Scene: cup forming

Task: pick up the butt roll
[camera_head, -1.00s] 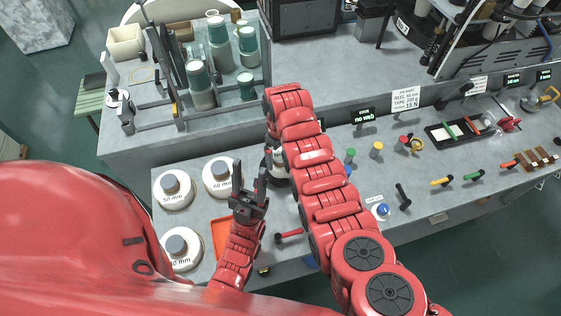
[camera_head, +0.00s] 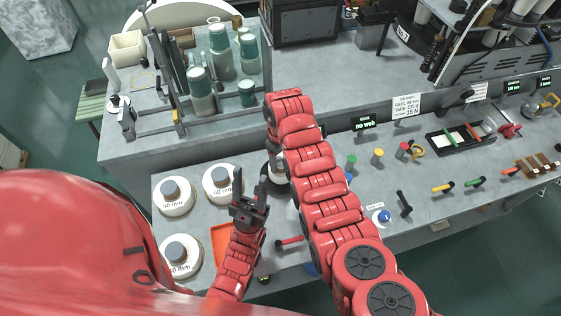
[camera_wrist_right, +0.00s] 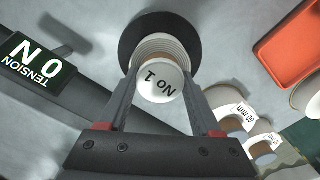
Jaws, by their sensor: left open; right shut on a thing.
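In the right wrist view a small layered roll (camera_wrist_right: 160,48) with a white round end marked "No 1" (camera_wrist_right: 160,85) sits at a dark round disc (camera_wrist_right: 150,30); I take it for the butt roll. My right gripper (camera_wrist_right: 160,72) is shut on it, one finger on each side. In the head view my right arm hides most of this spot; only part of a black and white round thing (camera_head: 272,180) shows beside the arm. My left gripper (camera_head: 251,185) is open and empty, fingers up, just left of it.
White reels (camera_head: 173,197) with grey hubs stand at the bench's left, near an orange tray (camera_head: 222,240). A rack with green-topped cylinders (camera_head: 201,90) stands behind. A "no web" display (camera_head: 366,123) and coloured knobs (camera_head: 378,154) lie right of my right arm.

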